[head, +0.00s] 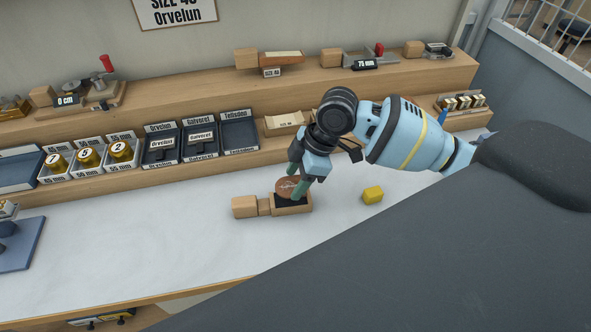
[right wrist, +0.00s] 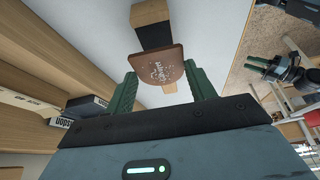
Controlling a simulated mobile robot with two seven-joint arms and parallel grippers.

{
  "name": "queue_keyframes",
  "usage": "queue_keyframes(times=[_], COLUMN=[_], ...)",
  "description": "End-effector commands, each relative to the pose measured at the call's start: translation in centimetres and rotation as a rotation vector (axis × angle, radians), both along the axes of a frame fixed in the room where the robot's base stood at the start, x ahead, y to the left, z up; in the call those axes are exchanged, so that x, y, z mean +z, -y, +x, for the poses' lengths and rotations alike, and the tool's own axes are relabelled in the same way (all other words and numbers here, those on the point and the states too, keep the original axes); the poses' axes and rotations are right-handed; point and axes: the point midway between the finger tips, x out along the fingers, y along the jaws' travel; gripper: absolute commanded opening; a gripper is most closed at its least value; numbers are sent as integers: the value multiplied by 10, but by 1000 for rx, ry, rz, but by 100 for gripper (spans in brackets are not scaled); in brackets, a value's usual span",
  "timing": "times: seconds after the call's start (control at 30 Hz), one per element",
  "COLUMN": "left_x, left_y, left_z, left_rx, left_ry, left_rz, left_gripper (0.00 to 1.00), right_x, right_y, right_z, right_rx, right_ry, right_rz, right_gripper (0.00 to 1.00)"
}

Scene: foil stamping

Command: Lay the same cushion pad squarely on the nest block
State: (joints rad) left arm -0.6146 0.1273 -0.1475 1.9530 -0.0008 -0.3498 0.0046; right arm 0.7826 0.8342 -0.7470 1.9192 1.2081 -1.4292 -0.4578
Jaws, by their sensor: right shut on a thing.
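A wooden block with a dark top (head: 291,204), which looks like the nest block, lies on the pale worktop right under the pad. Its wood and dark part also show behind the pad in the right wrist view (right wrist: 151,13). I cannot tell whether the pad touches the block.
Black labelled trays (head: 199,139) and boxes with brass numbered pieces (head: 88,158) line the back ledge. A blue-grey fixture (head: 20,245) stands at far left. The worktop between is clear.

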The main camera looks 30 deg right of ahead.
Motion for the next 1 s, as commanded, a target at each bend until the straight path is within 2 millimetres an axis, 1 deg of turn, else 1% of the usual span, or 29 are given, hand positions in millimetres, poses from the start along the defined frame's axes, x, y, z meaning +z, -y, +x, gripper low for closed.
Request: queue_keyframes(times=[0.03,0.2,0.4,1.0], left_x=[-3,-7,-9,-7], left_y=[0,1,1,4], left_z=[-2,-6,-8,-7], left_rx=[0,0,0,6], left_ry=[-7,-19,-24,-21], left_rz=[0,-1,-3,-11], left_gripper=[36,36,36,36], right_x=[-8,-22,-32,-34], right_y=[0,0,0,0], right_z=[-1,-1,-1,0], right_rx=[0,0,1,0], right_ry=[-6,-5,-2,0], right_rz=[0,1,0,0], right_gripper=[34,34,34,34])
